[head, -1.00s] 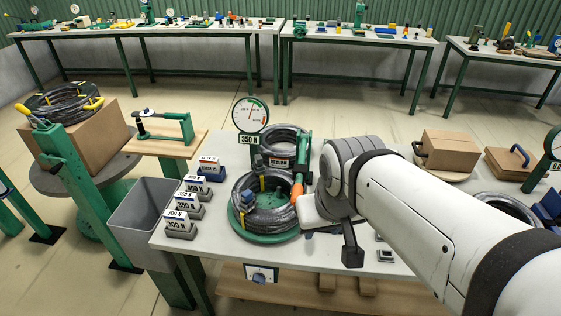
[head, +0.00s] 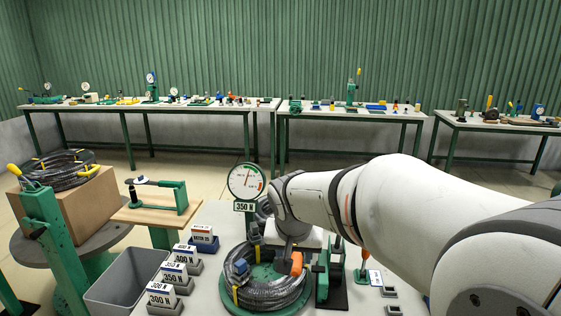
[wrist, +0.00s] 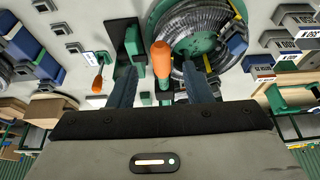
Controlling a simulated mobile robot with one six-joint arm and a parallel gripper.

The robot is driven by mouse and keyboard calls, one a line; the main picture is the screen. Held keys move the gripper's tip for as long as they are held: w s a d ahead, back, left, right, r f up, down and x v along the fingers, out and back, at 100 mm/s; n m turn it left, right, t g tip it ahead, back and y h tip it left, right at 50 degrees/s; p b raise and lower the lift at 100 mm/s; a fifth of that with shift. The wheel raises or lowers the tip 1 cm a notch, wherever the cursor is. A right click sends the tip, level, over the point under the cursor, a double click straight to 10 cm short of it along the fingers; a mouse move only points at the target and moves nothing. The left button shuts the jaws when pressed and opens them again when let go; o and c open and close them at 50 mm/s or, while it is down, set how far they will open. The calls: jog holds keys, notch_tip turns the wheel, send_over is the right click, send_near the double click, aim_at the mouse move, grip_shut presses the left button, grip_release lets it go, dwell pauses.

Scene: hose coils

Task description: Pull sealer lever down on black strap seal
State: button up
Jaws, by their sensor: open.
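The sealer lever's orange handle (head: 297,263) stands at the right side of a dark hose coil (head: 280,292), which lies on a green round base on the near table. In the wrist view the orange handle (wrist: 162,56) points up between my two dark fingers, with a gap on either side. My gripper (wrist: 159,72) is open there, and no contact shows. The coil (wrist: 180,22) lies just beyond, with a blue clamp (wrist: 237,44) and yellow straps. The black strap and its seal cannot be made out. In the head view my arm hides most of the gripper.
A dial gauge (head: 246,181) with a 350 N sign stands behind the coil. A second orange-handled tool (head: 365,253) stands to the right.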

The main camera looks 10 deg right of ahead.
aim_at(295, 271)
jog(key=shift+b+x, duration=2.25)
jog(key=shift+x, duration=1.95)
jog(key=shift+f, duration=0.2)
jog(key=shift+c, duration=0.5)
jog(key=c, duration=0.8)
jog(key=shift+o, duration=0.2)
jog(key=shift+r, duration=0.1)
